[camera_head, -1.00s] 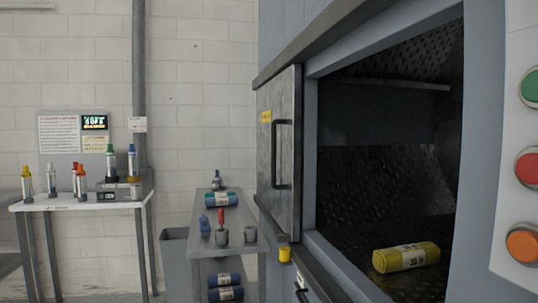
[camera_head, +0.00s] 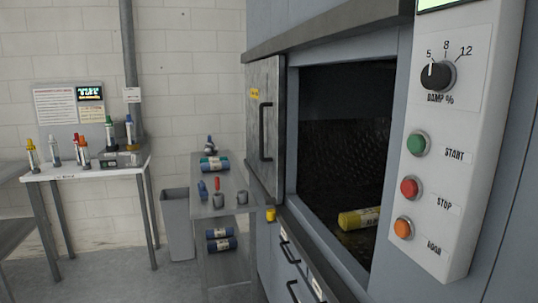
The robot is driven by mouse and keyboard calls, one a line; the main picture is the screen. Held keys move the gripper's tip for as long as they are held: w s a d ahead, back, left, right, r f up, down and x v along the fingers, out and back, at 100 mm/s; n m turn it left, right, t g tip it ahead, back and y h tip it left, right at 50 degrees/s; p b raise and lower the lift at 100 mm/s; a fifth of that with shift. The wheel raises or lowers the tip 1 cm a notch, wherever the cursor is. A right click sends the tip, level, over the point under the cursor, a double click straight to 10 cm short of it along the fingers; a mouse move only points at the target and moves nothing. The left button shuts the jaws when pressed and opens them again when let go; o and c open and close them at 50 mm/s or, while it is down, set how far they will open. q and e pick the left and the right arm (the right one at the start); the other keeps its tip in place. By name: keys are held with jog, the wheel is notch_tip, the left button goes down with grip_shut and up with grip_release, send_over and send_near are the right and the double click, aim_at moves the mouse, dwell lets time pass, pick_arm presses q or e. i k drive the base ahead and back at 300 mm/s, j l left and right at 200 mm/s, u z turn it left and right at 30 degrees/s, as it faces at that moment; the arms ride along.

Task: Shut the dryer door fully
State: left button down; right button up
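The dryer door (camera_head: 262,128) is a grey metal sliding-style panel with a dark vertical handle (camera_head: 265,131) and a yellow label. It stands at the left of the dryer opening (camera_head: 345,130), which is wide open. A yellow rolled bundle (camera_head: 359,218) with a white label lies inside on the dark perforated floor. Neither of my grippers shows in the head view.
A control panel (camera_head: 455,150) with a damp dial and green, red and orange buttons is at the right. A grey cart (camera_head: 233,185) with rolls and tools stands left of the dryer, beside a bin (camera_head: 178,225). A table (camera_head: 90,172) holds several bottles.

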aim_at(265, 78)
jog(key=i+j+z, duration=0.15)
jog(key=z, duration=0.3)
jog(key=i+j+z, duration=0.1)
jog(key=j+z, duration=0.3)
jog(key=i+j+z, duration=0.2)
jog(key=j, duration=0.2)
jog(key=j+z, duration=0.15)
jog(key=j, duration=0.25)
jog(key=i+j, duration=0.1)
jog(key=j, duration=0.5)
jog(key=i+j+z, duration=0.15)
jog(key=j, duration=1.1)
